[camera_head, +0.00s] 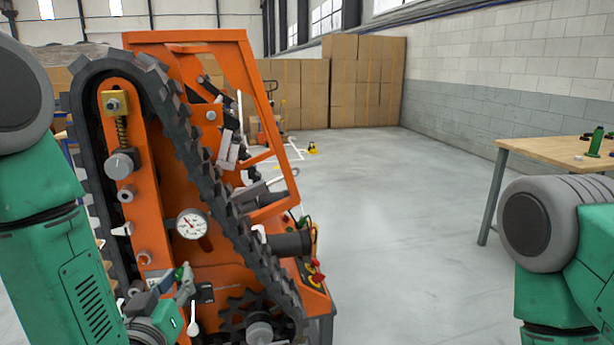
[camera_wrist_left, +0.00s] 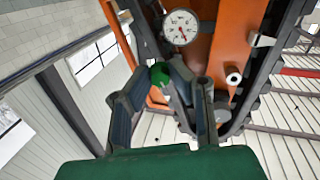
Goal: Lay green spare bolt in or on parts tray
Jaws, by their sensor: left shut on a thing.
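The green spare bolt (camera_wrist_left: 160,75) shows as a small rounded green piece between the fingertips of my left gripper (camera_wrist_left: 165,82) in the left wrist view. The gripper is shut on it. In the head view my left gripper (camera_head: 172,288) is low, in front of the orange tracked carrier (camera_head: 160,210), below its round gauge (camera_head: 191,224). A small green piece, likely the bolt (camera_head: 184,273), shows at its fingers. Whether the gripper touches the carrier I cannot tell. I cannot make out a parts tray. My right gripper is out of view.
The carrier's black track (camera_head: 205,170) stands close beside my left gripper. A wooden table (camera_head: 545,150) at the right bears a green upright item (camera_head: 596,141) and small dark parts. Grey floor (camera_head: 400,200) is clear between. Cardboard boxes (camera_head: 365,80) stand far behind.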

